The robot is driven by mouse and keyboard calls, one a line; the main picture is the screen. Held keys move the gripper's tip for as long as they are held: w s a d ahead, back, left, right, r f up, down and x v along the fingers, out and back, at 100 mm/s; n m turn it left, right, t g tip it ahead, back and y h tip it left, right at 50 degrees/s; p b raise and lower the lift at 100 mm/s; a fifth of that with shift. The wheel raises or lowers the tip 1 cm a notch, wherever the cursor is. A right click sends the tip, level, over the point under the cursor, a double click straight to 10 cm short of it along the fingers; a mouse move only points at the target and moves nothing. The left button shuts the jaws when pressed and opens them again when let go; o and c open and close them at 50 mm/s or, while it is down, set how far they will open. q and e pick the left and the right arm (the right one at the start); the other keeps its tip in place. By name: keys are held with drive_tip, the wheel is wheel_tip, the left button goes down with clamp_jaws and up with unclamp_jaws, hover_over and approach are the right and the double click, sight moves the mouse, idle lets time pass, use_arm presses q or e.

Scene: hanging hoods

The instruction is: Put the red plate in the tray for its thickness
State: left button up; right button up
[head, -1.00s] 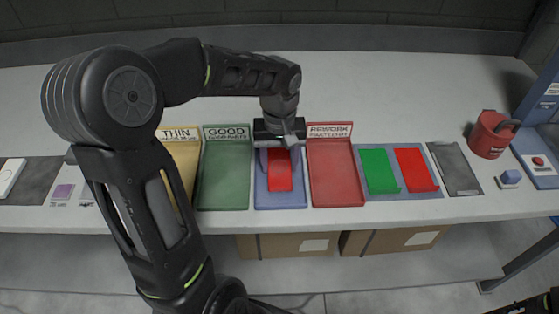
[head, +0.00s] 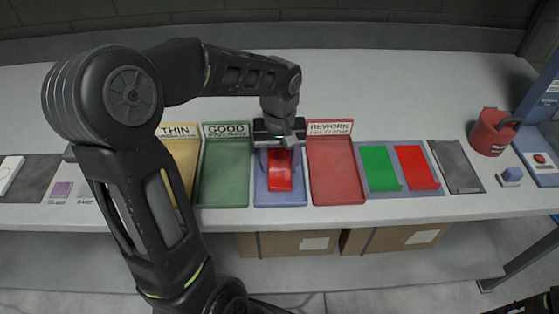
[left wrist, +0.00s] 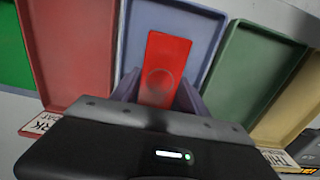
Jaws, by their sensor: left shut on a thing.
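A red plate (head: 280,177) is held in my left gripper (head: 280,150), over the blue tray (head: 262,200) in the middle of the row. In the left wrist view the plate (left wrist: 166,60) stands out between the two fingers, with the blue tray (left wrist: 205,30) behind it. I cannot tell whether the plate touches the tray floor. The blue tray's label is hidden by my gripper. To its left are the green GOOD tray (head: 223,195) and the yellow THIN tray (head: 180,160), partly hidden by my arm. The red REWORK tray (head: 336,180) is to its right.
A green plate (head: 379,168) and another red plate (head: 415,167) lie on a blue-grey holder (head: 395,193) to the right. Beyond are a dark grey pad (head: 457,170), a red can-like container (head: 491,132) and a box with a red button (head: 540,160). The table behind the trays is clear.

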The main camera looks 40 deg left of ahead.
use_arm(q)
drive_tip(key=shift+f, duration=0.15)
drive_tip(key=o, duration=1.6)
drive_tip(key=shift+r, duration=3.95)
